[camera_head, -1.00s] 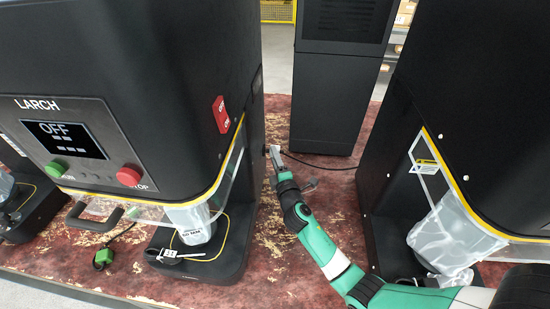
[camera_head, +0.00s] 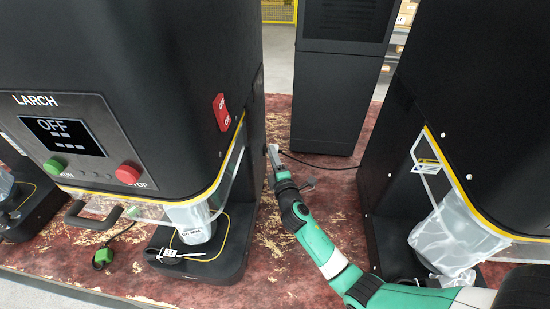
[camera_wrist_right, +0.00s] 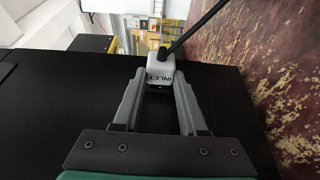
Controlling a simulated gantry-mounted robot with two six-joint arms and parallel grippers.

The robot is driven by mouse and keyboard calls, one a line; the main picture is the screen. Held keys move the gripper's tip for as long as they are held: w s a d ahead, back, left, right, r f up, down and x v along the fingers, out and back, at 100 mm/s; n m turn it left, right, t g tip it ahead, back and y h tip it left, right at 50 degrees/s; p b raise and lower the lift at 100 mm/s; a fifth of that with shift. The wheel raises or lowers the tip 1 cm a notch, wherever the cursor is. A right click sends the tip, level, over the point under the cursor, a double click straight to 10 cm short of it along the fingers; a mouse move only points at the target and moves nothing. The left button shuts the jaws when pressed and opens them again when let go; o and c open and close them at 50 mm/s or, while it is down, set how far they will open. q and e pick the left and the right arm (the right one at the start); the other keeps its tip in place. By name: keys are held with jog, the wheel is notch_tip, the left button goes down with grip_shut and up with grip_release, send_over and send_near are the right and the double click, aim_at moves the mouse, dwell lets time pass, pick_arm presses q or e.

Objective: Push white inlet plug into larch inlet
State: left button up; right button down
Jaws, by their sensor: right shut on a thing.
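The larch machine (camera_head: 150,60) is a tall black housing labelled LARCH, with its display reading OFF. My right gripper (camera_head: 273,156) is beside its right side wall, low down. It is shut on the white inlet plug (camera_wrist_right: 160,70), which reads INLET in the right wrist view and has a black cord leading away. The plug also shows as a small pale block in the head view (camera_head: 272,149), very close to the wall. The larch inlet is hidden, and I cannot tell whether the plug touches it. My left gripper is not in view.
A second black machine (camera_head: 460,100) stands to the right, with a black cabinet (camera_head: 335,85) behind. The cord (camera_head: 315,165) runs across the worn red tabletop (camera_head: 275,240). A green connector (camera_head: 103,258) lies at the front left. My arm occupies the gap between the machines.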

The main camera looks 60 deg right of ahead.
jog(key=shift+w, duration=0.15)
jog(key=shift+c, duration=1.9)
grip_release()
jog(key=shift+a, duration=0.1)
jog(key=p+v, duration=0.2)
jog(key=v, duration=0.9)
jog(key=shift+s+a, duration=0.15)
jog(key=shift+s, duration=0.1)
